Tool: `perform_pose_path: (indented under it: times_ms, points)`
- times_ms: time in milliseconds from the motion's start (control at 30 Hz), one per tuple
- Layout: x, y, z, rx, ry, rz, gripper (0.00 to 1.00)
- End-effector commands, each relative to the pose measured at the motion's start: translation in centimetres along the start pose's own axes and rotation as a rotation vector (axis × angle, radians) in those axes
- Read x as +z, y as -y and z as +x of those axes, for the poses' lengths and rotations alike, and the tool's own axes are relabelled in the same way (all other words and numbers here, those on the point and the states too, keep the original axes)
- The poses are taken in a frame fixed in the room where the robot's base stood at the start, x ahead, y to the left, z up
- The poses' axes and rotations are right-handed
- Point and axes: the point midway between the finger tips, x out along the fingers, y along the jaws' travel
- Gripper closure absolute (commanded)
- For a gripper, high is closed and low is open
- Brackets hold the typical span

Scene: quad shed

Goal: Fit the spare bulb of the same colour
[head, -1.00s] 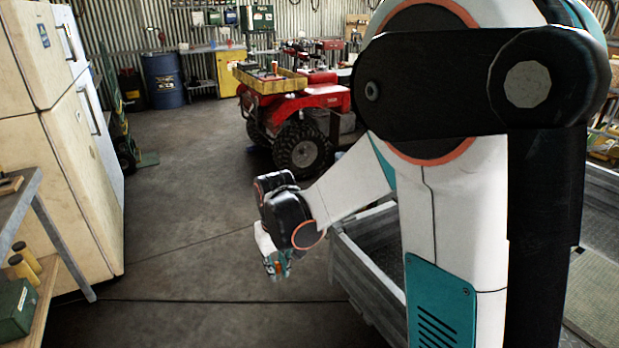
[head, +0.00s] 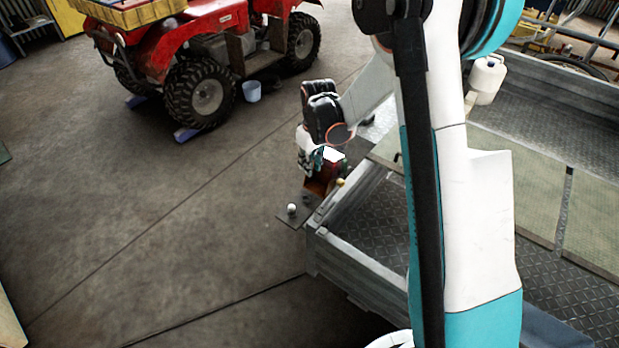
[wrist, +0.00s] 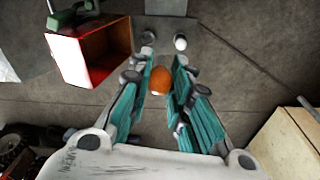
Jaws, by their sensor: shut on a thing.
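My gripper (wrist: 160,88) is shut on an orange bulb (wrist: 161,76), which sits between its teal fingers in the wrist view. In the head view my gripper (head: 314,165) is near the trailer's corner, and the held bulb cannot be made out there. A white bulb (wrist: 180,42) stands on a small grey plate (wrist: 166,28), apart from the fingers; it also shows in the head view (head: 291,208). A dark round fitting (wrist: 148,37) is beside it. A red open-fronted housing (wrist: 95,58) is left of the fingers, its inside lit; the head view shows it dark red (head: 319,183).
The concrete floor at left is clear.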

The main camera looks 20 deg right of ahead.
Motion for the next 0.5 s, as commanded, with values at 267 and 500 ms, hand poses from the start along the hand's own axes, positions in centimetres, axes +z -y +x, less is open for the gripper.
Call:
perform_pose_path:
  times_ms: [267,500]
  points:
    - [-3.0,-2.0,9.7,-0.031,-0.006,-0.279,0.91]
    - [-3.7,-2.6,12.9,-0.042,-0.010,-0.383,0.91]
